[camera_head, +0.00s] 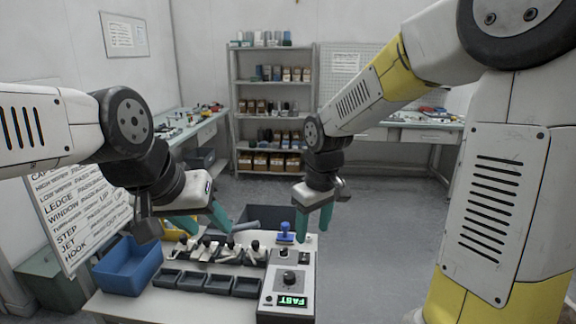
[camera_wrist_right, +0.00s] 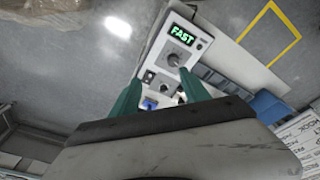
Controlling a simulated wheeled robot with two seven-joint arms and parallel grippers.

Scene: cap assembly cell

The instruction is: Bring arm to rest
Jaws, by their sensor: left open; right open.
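My left gripper (camera_head: 205,222) has teal fingers and hangs over the back left of the work table, above the row of small parts. It is open, with nothing seen between its fingers. My right gripper (camera_head: 314,226) hangs at the right edge of the table, near the blue-knobbed stamp-like part (camera_head: 285,234). Its two teal fingers stand apart in the right wrist view (camera_wrist_right: 160,92), with no object held between them. The control box (camera_head: 287,280) with a green FAST display is below and in front of it; the box also shows in the right wrist view (camera_wrist_right: 190,45).
A blue bin (camera_head: 128,268) stands at the table's left. Several dark trays (camera_head: 206,283) line the front, with fixtures (camera_head: 215,252) behind them. A dark bin (camera_head: 270,213) is behind the table. A lettered board (camera_head: 82,215) stands at left. Floor to the right is clear.

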